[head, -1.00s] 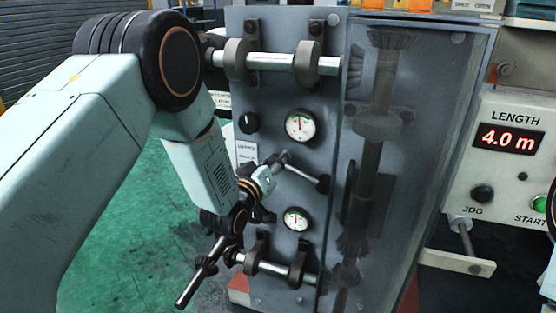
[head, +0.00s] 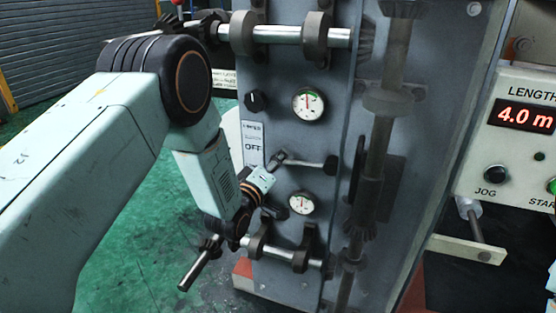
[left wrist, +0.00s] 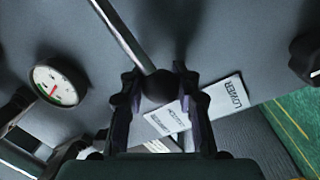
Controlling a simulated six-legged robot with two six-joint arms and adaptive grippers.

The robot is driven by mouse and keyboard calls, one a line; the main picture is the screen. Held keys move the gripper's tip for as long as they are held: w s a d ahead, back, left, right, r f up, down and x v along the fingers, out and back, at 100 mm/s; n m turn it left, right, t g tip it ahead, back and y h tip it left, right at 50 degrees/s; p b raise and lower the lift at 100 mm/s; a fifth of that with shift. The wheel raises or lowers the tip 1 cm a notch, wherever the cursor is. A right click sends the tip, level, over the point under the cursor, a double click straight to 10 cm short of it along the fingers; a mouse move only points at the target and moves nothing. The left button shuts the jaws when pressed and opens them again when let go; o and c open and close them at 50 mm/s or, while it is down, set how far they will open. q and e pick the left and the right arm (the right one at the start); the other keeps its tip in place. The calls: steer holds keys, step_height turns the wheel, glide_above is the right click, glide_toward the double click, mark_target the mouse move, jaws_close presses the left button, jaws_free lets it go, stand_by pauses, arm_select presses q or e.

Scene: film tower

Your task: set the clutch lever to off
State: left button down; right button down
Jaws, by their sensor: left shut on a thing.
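The clutch lever (head: 305,163) is a thin metal rod on the grey panel, between two round gauges. It runs nearly level from a dark hub at its right to the end held by my left gripper (head: 279,158). In the left wrist view, the rod (left wrist: 125,38) ends in a dark ball knob (left wrist: 159,86) between the two fingertips of my left gripper (left wrist: 156,89), which is shut on it. A white label plate (head: 252,142) with OFF at its bottom is just left of the lever's held end. My right gripper is out of view.
Round gauges sit above (head: 308,104) and below (head: 301,203) the lever. A dark rotary knob (head: 257,101) is at upper left. Metal shafts in brackets cross the panel at top (head: 283,35) and bottom (head: 280,255). A control box (head: 515,150) stands at right.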

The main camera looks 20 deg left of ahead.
arm_select(q)
steer(key=shift+s+f, duration=0.1)
steer(key=shift+f, duration=0.1)
steer(key=c, duration=1.4)
jaws_free()
steer(key=shift+c, duration=0.2)
steer(key=o, duration=0.5)
steer(key=shift+s+r, duration=0.1)
steer(key=shift+r, duration=0.15)
steer(key=shift+c, duration=0.2)
steer(key=s, duration=0.4)
steer(key=s+a, duration=0.1)
steer(key=s, duration=0.2)
steer(key=s+f, duration=0.1)
steer(key=s, duration=0.3)
steer(key=shift+s+a, duration=0.3)
